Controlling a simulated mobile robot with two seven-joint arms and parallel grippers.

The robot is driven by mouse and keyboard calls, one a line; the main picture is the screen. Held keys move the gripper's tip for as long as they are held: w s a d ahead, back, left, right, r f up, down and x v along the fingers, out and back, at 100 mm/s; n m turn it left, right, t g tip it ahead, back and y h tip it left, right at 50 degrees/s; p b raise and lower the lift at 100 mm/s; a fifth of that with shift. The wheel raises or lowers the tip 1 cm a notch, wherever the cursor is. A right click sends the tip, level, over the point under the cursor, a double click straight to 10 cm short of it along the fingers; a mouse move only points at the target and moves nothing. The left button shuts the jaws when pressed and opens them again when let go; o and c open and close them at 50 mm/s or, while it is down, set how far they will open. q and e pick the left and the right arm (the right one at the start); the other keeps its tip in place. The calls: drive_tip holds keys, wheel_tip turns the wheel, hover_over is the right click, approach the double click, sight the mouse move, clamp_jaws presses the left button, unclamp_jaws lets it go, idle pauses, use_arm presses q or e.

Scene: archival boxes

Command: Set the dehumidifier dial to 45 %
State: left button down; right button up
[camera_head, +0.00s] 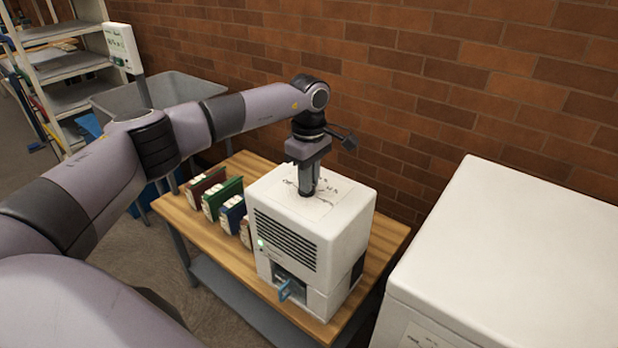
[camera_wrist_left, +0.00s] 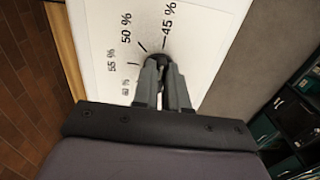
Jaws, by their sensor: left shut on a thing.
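The white dehumidifier (camera_head: 320,245) stands on a wooden table, with a dark vent grille on its front and a dial panel on its top. My left gripper (camera_head: 307,190) points straight down onto that panel, and its arm comes in from the left. In the left wrist view its fingers (camera_wrist_left: 164,78) are shut on the dark dial knob (camera_wrist_left: 161,59). The printed marks 45 %, 50 %, 55 % and 60 % show around the knob. The fingers cover much of the knob, and I cannot tell which mark its pointer faces. My right gripper is not in view.
Several coloured binders (camera_head: 222,196) stand on the wooden table (camera_head: 256,160) left of the dehumidifier. A large white cabinet (camera_head: 510,250) is close on the right. A brick wall (camera_head: 430,90) rises behind. A grey bin (camera_head: 185,88) and shelving (camera_head: 70,65) stand at the back left.

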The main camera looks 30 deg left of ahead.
use_arm(q)
drive_tip(key=shift+r, duration=0.15)
drive_tip(key=c, duration=1.2)
unclamp_jaws()
drive_tip(key=shift+o, duration=0.2)
drive_tip(key=shift+r+b, duration=0.45)
drive_tip(key=shift+r, duration=3.1)
drive_tip(key=shift+f, duration=0.1)
